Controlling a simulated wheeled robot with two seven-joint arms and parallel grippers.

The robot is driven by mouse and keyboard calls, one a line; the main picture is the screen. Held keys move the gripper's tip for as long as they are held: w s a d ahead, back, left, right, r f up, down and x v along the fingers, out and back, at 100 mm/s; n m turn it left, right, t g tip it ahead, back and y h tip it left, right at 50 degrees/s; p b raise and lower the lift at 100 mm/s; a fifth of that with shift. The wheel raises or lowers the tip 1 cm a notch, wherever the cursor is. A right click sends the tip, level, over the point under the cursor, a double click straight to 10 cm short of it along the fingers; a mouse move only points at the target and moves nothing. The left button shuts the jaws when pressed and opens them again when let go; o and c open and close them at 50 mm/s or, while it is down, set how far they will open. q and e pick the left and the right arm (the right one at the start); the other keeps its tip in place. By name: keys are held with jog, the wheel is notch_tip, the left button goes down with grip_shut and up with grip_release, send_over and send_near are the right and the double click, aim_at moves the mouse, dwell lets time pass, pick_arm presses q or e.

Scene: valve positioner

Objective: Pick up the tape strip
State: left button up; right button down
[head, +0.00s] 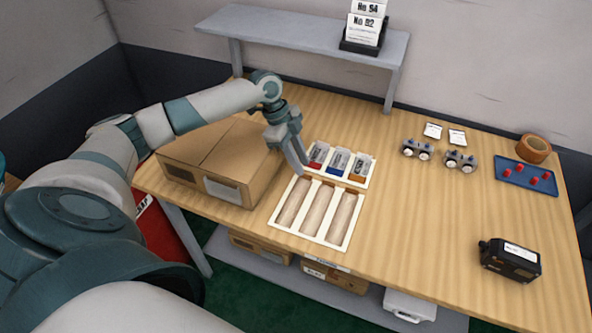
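I cannot make out a separate tape strip. A brown ring that looks like a tape roll (534,148) stands at the far right of the table, by a blue tray. My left gripper (299,165) points down between the cardboard box (215,155) and the small tray with red, blue and orange items (340,163). Its fingers look close together, and I cannot tell whether they are apart or hold anything thin. My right gripper is not in view.
A white tray with three long empty compartments (281,228) lies in front. Metal fittings (416,149), white cards (433,131), a blue tray with red pieces (528,188) and a black device (510,259) are to the right. A grey shelf (300,32) stands behind. The table's middle right is clear.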

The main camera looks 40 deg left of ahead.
pick_arm(q)
jog(key=shift+p+x, duration=0.7)
jog(key=shift+x, duration=1.3)
grip_shut()
